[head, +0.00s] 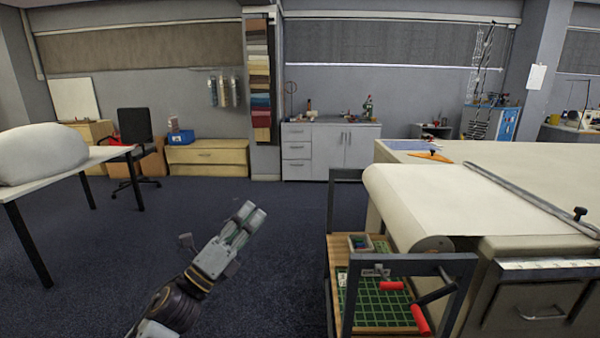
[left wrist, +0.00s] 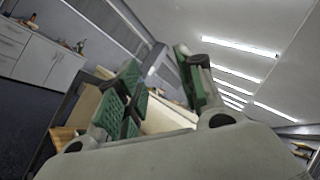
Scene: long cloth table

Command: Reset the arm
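My left gripper (head: 252,213) is raised over the open floor in the head view, left of the cloth table, with its two fingers pointing up and to the right. It holds nothing that I can see. In the left wrist view its two green-padded fingers (left wrist: 158,62) stand apart with a clear gap between them. My right arm and right gripper do not show in either view.
The long cloth table (head: 500,190) fills the right side, with a roll of pale cloth (head: 410,200) at its near end. A dark-framed cart (head: 345,260) with a green grid mat stands before it. A white table (head: 105,155) is at left. Dark floor between is clear.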

